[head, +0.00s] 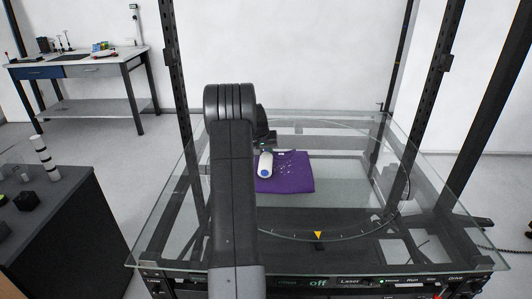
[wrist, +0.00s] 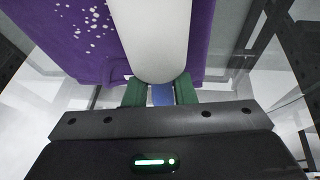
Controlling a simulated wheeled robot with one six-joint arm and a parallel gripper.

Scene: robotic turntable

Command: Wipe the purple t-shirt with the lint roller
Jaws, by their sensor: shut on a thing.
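The purple t-shirt (head: 295,180) lies folded flat on the glass turntable, with small white specks on it. In the wrist view the purple cloth (wrist: 70,45) fills the upper left, with specks on its left part. The lint roller (head: 265,165) has a white cylinder and a blue end, and it lies over the left part of the shirt in the head view. Its white roll (wrist: 155,35) also shows in the wrist view. My gripper (wrist: 160,95) is shut on the roller's blue handle, between green fingertips. I cannot tell whether the roll touches the cloth.
The glass top (head: 350,225) is clear to the right and front of the shirt. Black upright posts (head: 425,110) stand around the turntable. A dark cabinet (head: 70,215) with small objects stands at left, and a workbench (head: 80,65) stands behind.

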